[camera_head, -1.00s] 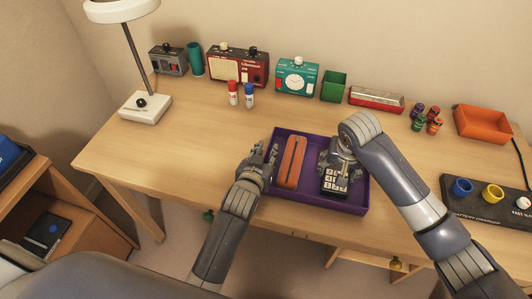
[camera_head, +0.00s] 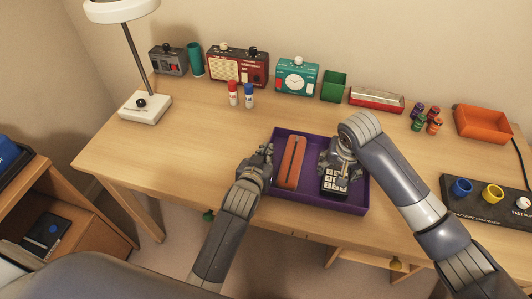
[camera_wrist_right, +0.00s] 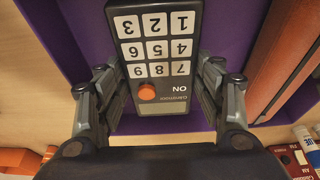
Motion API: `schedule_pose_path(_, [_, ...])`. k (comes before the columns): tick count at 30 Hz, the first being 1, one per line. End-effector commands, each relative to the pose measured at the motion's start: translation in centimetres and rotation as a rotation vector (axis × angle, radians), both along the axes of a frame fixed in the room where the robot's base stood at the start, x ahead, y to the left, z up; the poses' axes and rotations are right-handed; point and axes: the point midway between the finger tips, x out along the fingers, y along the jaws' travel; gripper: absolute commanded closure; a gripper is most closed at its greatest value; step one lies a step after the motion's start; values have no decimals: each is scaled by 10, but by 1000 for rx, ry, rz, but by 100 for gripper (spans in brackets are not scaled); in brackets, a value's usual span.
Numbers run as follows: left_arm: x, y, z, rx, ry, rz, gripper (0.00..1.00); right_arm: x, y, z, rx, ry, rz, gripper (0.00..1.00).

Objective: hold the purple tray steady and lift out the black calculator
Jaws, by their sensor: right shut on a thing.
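The purple tray (camera_head: 312,202) lies near the front of the desk. The black calculator (camera_head: 333,187) is in its right part, partly hidden by my right gripper (camera_head: 340,168). In the right wrist view the calculator (camera_wrist_right: 150,52) shows white number keys and an orange button, and the fingers of my right gripper (camera_wrist_right: 160,85) close on its two sides. Whether it is clear of the tray floor is hard to tell. My left gripper (camera_head: 263,163) is at the tray's left wall; whether its fingers are shut on the wall is too small to see.
An orange-brown case (camera_head: 291,162) lies in the tray, left of the calculator. A dark battery charger (camera_head: 487,211) stands to the right. The desk left of the tray is clear.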

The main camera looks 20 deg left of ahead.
Motion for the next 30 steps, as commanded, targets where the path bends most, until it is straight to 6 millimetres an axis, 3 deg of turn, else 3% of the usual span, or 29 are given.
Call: schedule_pose_path(30, [0,0,0,0,0,0,100,1,1,55,1,-2,0,66])
